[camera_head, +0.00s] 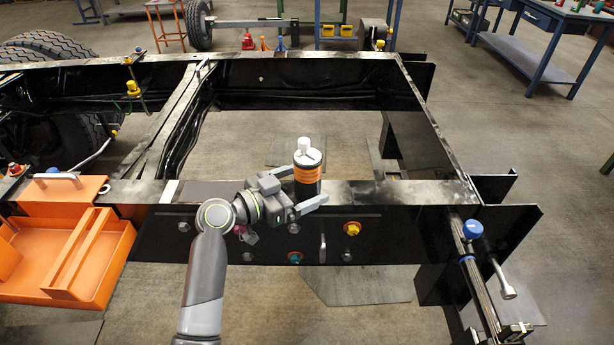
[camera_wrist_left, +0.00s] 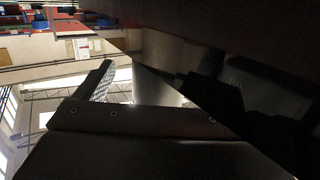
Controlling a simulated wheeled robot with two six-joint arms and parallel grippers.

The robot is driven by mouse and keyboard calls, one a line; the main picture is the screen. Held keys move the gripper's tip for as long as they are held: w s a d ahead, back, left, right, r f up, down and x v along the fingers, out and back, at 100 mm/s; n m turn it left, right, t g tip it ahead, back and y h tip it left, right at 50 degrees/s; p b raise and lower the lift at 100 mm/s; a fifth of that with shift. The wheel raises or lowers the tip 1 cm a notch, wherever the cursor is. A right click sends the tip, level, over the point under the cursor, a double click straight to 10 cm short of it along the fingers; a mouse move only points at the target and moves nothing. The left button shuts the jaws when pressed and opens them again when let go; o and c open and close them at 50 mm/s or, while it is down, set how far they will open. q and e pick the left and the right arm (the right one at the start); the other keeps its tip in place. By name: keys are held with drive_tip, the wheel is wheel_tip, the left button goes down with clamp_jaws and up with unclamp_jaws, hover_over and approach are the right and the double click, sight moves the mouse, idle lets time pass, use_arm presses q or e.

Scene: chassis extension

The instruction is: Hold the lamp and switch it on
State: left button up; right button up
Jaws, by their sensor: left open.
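The lamp (camera_head: 307,171), as far as I can tell, is a black upright cylinder with orange bands and a white top, standing on the near black chassis beam. My left gripper (camera_head: 303,188) reaches it from the left. Its jaws are open, with one finger in front of the cylinder and the other at its far left side, partly hidden. I cannot tell whether either finger touches it. The left wrist view is dark, with a dark finger (camera_wrist_left: 130,118) across it, and I cannot make out the lamp there. My right gripper is not in view.
The near beam (camera_head: 390,192) carries knobs and fittings on its front face. An orange tray (camera_head: 75,250) hangs at the left. A clamp with a blue knob (camera_head: 473,229) is at the right. The frame's middle opening is clear. Blue workbenches (camera_head: 545,20) stand behind.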

use_arm(q)
drive_tip(key=shift+w+d, duration=0.15)
drive_tip(key=shift+d, duration=0.05)
drive_tip(key=c, duration=1.1)
idle(0.4)
